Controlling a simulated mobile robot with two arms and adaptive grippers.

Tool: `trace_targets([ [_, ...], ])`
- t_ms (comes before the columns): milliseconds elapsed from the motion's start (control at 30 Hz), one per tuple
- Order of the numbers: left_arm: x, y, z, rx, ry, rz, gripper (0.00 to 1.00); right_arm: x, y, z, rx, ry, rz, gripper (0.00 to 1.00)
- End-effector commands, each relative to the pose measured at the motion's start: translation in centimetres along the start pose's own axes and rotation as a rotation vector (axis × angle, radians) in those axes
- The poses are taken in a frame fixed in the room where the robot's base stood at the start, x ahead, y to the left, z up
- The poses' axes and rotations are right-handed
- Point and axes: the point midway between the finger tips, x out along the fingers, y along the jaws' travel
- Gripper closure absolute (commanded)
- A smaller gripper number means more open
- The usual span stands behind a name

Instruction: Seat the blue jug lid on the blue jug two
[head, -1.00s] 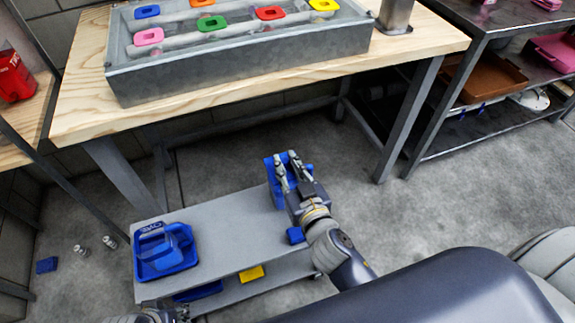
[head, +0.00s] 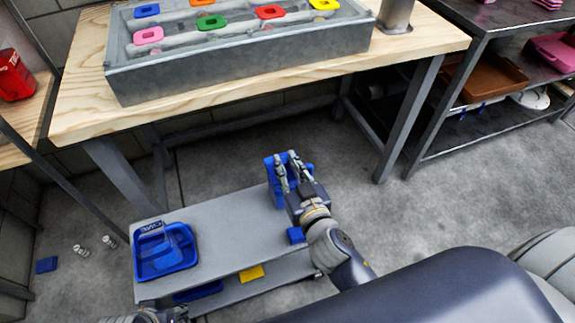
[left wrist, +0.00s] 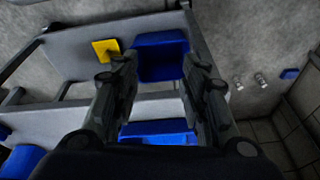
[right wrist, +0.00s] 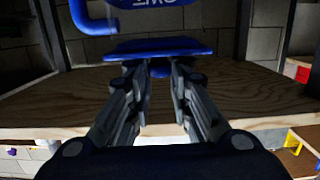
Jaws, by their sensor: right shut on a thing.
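My right gripper (head: 292,170) is shut at the far right end of the grey cart, in front of a blue jug (head: 271,180) that it partly hides. In the right wrist view a flat blue lid (right wrist: 160,47) has its lower knob between my fingertips (right wrist: 160,75). A blue body with a handle and pale lettering (right wrist: 155,8) shows just beyond the lid; I cannot tell whether they touch. My left gripper (left wrist: 158,68) is open and empty above blue things on the cart.
The grey cart top (head: 225,235) is clear in the middle. A small blue block (head: 296,235) lies near its right edge, and a yellow piece (head: 251,274) is below. A wooden workbench (head: 85,105) with a metal tray (head: 240,62) stands behind.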

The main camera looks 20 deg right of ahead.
Motion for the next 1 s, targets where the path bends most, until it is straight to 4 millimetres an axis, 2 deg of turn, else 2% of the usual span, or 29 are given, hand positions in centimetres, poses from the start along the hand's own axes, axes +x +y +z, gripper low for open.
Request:
trace_targets([
  [633,-1.4,0.0,-0.4,-0.001,0.014,0.0,0.6,0.1,0.0,0.4,0.002,-0.001,0.0,0.98],
  [1000,-1.4,0.0,-0.3,-0.001,0.014,0.0,0.6,0.1,0.0,0.5,0.002,-0.001,0.0,0.98],
])
